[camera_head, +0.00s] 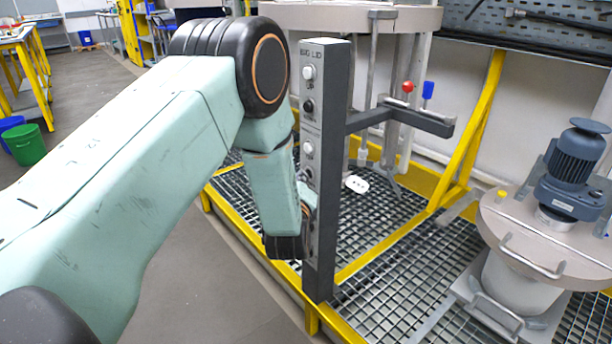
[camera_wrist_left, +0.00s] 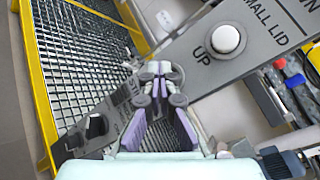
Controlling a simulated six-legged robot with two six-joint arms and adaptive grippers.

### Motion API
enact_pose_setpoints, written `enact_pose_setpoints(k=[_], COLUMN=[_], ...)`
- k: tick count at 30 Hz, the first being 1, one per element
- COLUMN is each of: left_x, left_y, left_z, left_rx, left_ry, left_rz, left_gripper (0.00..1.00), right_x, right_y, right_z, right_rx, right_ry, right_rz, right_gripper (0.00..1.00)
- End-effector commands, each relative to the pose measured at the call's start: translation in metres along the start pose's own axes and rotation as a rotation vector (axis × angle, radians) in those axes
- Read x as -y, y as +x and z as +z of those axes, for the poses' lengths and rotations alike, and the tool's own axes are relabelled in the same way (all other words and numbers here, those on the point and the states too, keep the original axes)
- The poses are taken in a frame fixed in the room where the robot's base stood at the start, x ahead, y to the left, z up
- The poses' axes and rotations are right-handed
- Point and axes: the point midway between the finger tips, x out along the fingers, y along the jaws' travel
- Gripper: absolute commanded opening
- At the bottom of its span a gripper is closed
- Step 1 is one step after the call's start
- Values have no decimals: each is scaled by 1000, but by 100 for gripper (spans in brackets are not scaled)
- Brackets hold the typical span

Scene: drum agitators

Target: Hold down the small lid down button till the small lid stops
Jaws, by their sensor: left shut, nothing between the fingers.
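The grey control post (camera_head: 323,170) stands upright with "BIG LID" and several buttons on its face. In the left wrist view, the panel (camera_wrist_left: 262,45) carries the label "SMALL LID" and a round white button (camera_wrist_left: 226,39) marked "UP". A dark knob (camera_wrist_left: 97,125) shows on the panel's lower left part. My left gripper (camera_wrist_left: 158,72) is shut and empty, its fingertips in front of the panel between the white button and the dark knob. The fingers hide that stretch of panel, and no button marked down can be read. Contact cannot be told. My right gripper is not in view.
A drum lid (camera_head: 540,235) with a blue motor (camera_head: 575,165) stands at right on the grating. A yellow frame (camera_head: 232,228) edges the grating. Open floor lies at left.

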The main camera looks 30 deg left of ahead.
Motion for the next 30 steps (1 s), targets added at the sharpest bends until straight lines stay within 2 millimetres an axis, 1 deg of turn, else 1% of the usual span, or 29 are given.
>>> enact_pose_setpoints(k=[11,21,30], left_x=[0,-7,-10], left_y=[0,-11,-13], left_z=[1,9,9], left_rx=[0,0,0], left_ry=[0,1,0], left_rz=[-2,0,0], left_gripper=[0,0,0], right_x=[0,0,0], right_y=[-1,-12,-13], right_z=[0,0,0], right_rx=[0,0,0], right_ry=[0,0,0], right_rz=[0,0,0], right_gripper=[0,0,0])
